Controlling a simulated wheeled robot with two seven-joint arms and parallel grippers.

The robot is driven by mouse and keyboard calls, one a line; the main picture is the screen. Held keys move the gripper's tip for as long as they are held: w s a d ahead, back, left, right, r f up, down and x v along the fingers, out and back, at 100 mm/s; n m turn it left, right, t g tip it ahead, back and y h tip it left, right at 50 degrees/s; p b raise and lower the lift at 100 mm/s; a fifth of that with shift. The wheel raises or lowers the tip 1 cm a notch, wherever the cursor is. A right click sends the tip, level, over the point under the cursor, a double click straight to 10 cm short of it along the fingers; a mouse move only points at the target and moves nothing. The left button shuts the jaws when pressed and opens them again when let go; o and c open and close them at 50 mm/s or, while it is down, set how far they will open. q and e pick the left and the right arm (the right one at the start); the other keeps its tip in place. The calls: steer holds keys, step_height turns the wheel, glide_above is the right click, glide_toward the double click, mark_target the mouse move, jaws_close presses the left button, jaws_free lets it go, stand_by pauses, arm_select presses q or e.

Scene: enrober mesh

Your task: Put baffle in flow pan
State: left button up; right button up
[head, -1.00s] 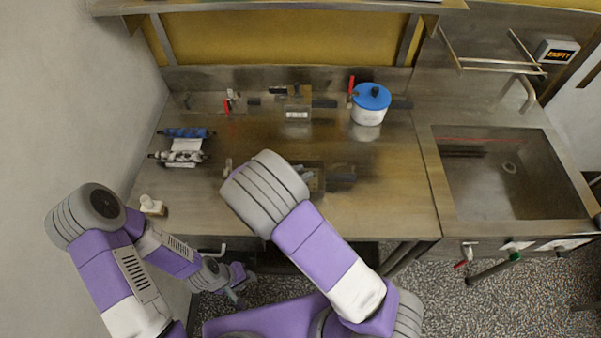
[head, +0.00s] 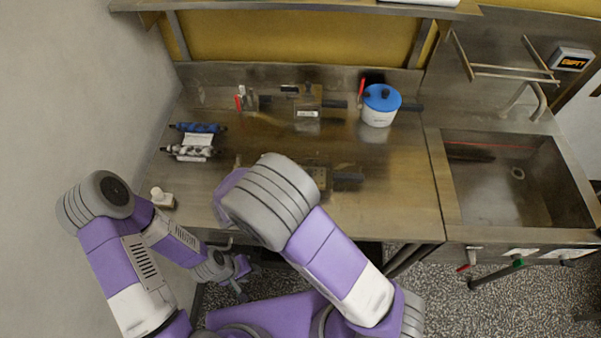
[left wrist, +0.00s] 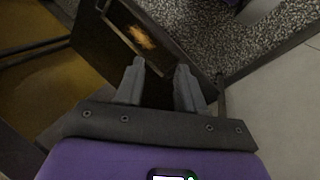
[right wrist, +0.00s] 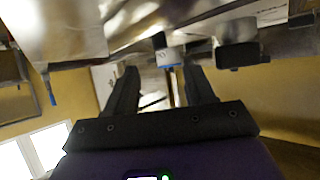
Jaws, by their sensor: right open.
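A grey metal piece with a white label and dark side handles (head: 307,112) stands at the back middle of the counter. A second low piece with a dark handle (head: 347,177) lies nearer, partly hidden by my right arm. I cannot tell which is the flow pan or the baffle. My left gripper (head: 240,286) hangs low in front of the counter, away from both. In the left wrist view its fingers (left wrist: 160,68) are apart and empty. My right gripper is hidden in the head view. In the right wrist view it (right wrist: 161,72) is open, with nothing visibly gripped.
A white pot with a blue lid (head: 379,112) stands at the back right. Blue and pale rollers (head: 193,141) lie at the left. A small white bottle (head: 162,198) is near the front left. A red-handled fitting (head: 243,100) is at the back. The sink (head: 510,190) is right.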

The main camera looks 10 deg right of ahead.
steer(key=v, duration=0.2)
steer(key=shift+s+a+r, duration=0.15)
steer(key=shift+a, duration=0.1)
stand_by(0.4)
